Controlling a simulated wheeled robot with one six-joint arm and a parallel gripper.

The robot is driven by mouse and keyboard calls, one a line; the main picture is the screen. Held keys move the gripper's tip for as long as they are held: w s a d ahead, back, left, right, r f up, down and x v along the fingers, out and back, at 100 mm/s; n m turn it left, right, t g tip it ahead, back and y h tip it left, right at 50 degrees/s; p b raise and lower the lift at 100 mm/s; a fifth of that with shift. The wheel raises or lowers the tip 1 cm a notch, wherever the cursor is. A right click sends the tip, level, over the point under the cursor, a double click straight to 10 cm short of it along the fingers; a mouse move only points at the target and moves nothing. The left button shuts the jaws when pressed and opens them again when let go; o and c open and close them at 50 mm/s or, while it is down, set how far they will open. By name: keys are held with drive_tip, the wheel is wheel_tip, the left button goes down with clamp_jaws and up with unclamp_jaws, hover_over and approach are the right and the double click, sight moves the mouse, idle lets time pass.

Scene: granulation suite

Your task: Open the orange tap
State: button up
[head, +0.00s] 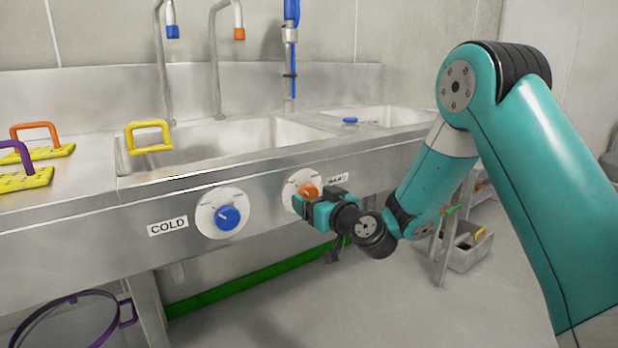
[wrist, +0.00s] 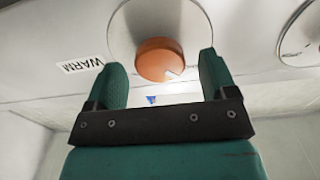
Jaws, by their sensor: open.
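The orange tap knob (head: 307,190) sits on a round white dial plate on the steel front panel of the sink. In the head view my gripper (head: 318,200) is in front of it and partly hides it. In the wrist view the orange knob (wrist: 160,58) shows between and just beyond the two green fingertips of my gripper (wrist: 160,78). The fingers are apart, with a gap on both sides of the knob. A label reading WARM (wrist: 80,65) is to the left of the plate in the wrist view.
A blue knob (head: 228,217) on its own plate is to the left, next to a COLD label (head: 168,225). Yellow-based handled tools (head: 35,178) lie on the counter. A purple-rimmed bin (head: 75,320) stands below left. A grey crate (head: 468,250) is on the floor.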

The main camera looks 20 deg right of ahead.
drive_tip(key=shift+p+x, duration=0.9)
drive_tip(key=shift+x, duration=0.2)
drive_tip(key=c, duration=0.9)
